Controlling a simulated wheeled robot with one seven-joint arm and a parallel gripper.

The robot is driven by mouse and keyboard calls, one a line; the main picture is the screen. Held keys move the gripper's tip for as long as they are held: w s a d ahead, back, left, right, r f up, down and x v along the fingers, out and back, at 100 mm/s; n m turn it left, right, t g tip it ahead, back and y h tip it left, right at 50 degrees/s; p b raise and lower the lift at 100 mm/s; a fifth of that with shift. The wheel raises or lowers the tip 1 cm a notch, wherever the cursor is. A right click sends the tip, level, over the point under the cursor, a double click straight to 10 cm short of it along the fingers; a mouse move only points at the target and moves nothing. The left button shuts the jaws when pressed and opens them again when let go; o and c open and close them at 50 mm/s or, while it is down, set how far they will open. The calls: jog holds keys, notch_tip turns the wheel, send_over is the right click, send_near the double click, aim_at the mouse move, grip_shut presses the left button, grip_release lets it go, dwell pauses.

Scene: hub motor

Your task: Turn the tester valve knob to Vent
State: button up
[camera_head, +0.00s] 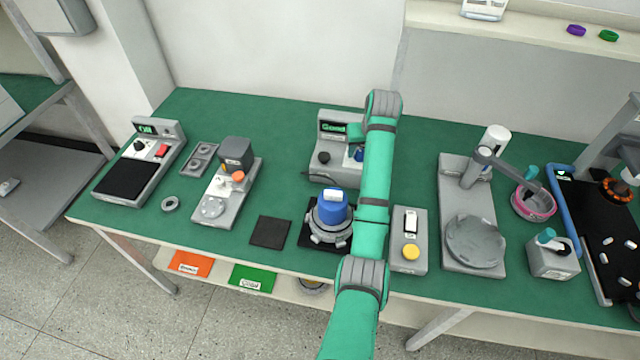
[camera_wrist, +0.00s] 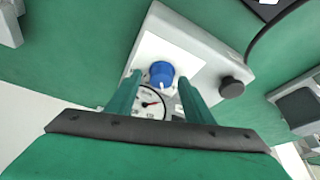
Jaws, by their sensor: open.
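The tester (camera_head: 335,129) is a grey box with a lit green display reading "Good", at the back middle of the table. Its blue valve knob (camera_wrist: 162,73) sits on a white plate in the wrist view, beside a round dial gauge (camera_wrist: 150,103). In the head view the blue knob is partly hidden by my arm. My gripper (camera_wrist: 159,78) is open, with one finger on each side of the blue knob in the wrist view; I cannot tell whether they touch it. The knob's pointer and labels are too small to read.
A black knob (camera_wrist: 231,87) stands on the tester beside the white plate. A blue-topped, grey-based unit (camera_head: 332,212) stands in front of the tester. A grey box with a yellow button (camera_head: 411,252) is right of my arm. A black pad (camera_head: 270,232) lies left.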

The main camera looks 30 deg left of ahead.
jog(key=m, duration=0.1)
jog(key=m+h, duration=0.1)
jog(key=m, duration=0.2)
jog(key=shift+s+a+m+t+h, duration=0.1)
jog(key=shift+a+m+t+h, duration=0.2)
jog(key=shift+m+h, duration=0.1)
jog(key=m+h, duration=0.2)
jog(key=m, duration=0.2)
jog(key=shift+a+m, duration=0.15)
jog(key=shift+m, duration=0.25)
jog(key=shift+r+m, duration=0.1)
jog(key=shift+m, duration=0.3)
jog(key=v, duration=1)
jog(key=shift+a+r, duration=0.15)
jog(key=shift+r, duration=0.15)
jog(key=shift+s, duration=0.15)
